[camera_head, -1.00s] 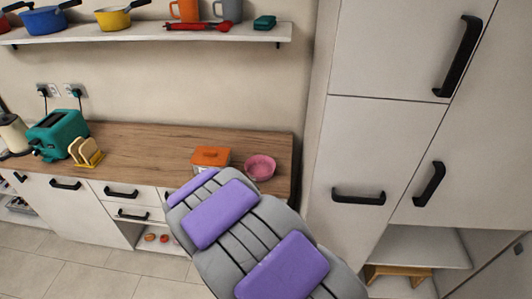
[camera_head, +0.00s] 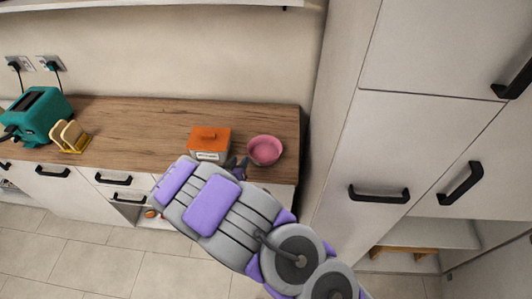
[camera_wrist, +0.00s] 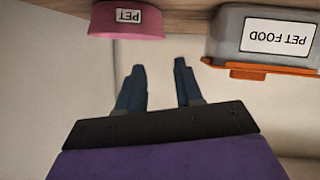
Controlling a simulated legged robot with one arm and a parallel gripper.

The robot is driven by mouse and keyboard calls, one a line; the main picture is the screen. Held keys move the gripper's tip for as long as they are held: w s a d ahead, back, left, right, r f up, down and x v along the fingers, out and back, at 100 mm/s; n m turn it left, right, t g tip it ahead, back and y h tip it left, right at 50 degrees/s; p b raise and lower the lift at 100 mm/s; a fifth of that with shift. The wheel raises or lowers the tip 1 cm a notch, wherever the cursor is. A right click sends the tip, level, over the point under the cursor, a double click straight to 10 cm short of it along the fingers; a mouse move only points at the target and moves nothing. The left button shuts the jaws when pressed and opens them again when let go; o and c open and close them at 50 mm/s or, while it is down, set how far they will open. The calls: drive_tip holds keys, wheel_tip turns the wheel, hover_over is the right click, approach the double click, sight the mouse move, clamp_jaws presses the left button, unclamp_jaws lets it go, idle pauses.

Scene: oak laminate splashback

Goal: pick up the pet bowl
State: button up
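The pet bowl (camera_head: 265,150) is pink and stands upright on the wooden counter near its right end. In the wrist view, which appears upside down, the bowl (camera_wrist: 127,22) shows a "PET" label at the top, left of centre. My gripper (camera_head: 238,168) is at the counter's front edge, just left of and in front of the bowl. In the wrist view my gripper (camera_wrist: 160,66) has two dark fingers apart with nothing between them. The fingertips are clear of the bowl.
A pet food box (camera_head: 209,145) with an orange lid stands left of the bowl, close to my gripper. A tall cabinet (camera_head: 335,130) rises to the right. A teal toaster (camera_head: 40,115) and toast rack (camera_head: 70,136) stand far left. The middle counter (camera_head: 130,125) is clear.

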drive_tip(key=b, duration=0.1)
approach(251, 144)
drive_tip(key=shift+w+a+f, duration=0.15)
drive_tip(key=shift+w+a, duration=0.15)
drive_tip(key=shift+a, duration=0.15)
drive_tip(key=shift+w+d+f, duration=0.15)
drive_tip(key=shift+w+d, duration=0.4)
drive_tip(key=shift+d, duration=0.05)
drive_tip(key=b+x, duration=0.1)
drive_tip(key=x, duration=0.2)
drive_tip(key=shift+w+f, duration=0.15)
drive_tip(key=shift+w+a+f, duration=0.1)
drive_tip(key=shift+w+f, duration=0.1)
drive_tip(key=shift+w, duration=0.35)
drive_tip(key=shift+c, duration=0.2)
drive_tip(key=shift+d, duration=0.25)
drive_tip(key=c, duration=0.5)
drive_tip(key=shift+a, duration=0.1)
clamp_jaws()
